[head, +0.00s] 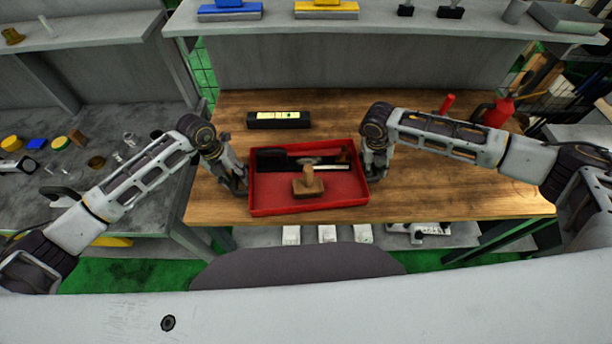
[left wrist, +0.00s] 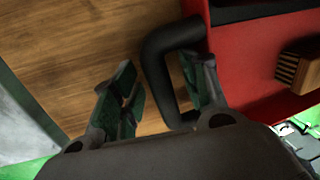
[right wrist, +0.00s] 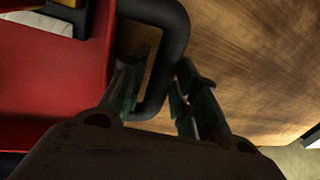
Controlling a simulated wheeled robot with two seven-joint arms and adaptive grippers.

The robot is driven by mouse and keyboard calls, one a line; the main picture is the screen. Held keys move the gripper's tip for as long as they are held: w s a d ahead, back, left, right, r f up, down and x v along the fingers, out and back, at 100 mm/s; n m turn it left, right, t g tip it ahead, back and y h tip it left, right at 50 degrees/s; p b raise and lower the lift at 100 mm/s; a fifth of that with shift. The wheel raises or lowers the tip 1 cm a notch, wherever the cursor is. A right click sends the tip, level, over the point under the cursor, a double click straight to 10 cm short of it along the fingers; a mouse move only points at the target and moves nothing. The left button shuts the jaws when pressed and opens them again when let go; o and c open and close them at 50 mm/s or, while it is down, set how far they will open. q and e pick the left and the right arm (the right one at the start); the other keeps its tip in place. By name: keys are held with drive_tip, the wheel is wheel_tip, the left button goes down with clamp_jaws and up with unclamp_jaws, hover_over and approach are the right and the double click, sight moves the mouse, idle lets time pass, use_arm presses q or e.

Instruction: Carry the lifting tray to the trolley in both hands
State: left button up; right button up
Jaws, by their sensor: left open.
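The red lifting tray (head: 335,200) sits on the wooden bench top and holds a wooden block with an upright grip (head: 308,187) and a long black item (head: 272,161). My left gripper (head: 240,183) is at the tray's left side. In the left wrist view its fingers (left wrist: 163,95) are open, with the tray's black left handle (left wrist: 155,65) between them. My right gripper (head: 371,172) is at the right side. In the right wrist view its fingers (right wrist: 158,92) stand apart around the black right handle (right wrist: 178,35). I cannot make out a trolley.
A grey side bench (head: 100,180) with small parts is at left. The bench top (head: 440,195) right of the tray is clear.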

drive_tip(key=shift+f, duration=0.1)
drive_tip(key=shift+c, duration=0.2)
use_arm(q)
drive_tip(key=c, duration=0.7)
use_arm(e)
clamp_jaws()
use_arm(q)
clamp_jaws()
drive_tip(key=shift+w, duration=0.1)
use_arm(e)
drive_tip(key=shift+w, duration=0.1)
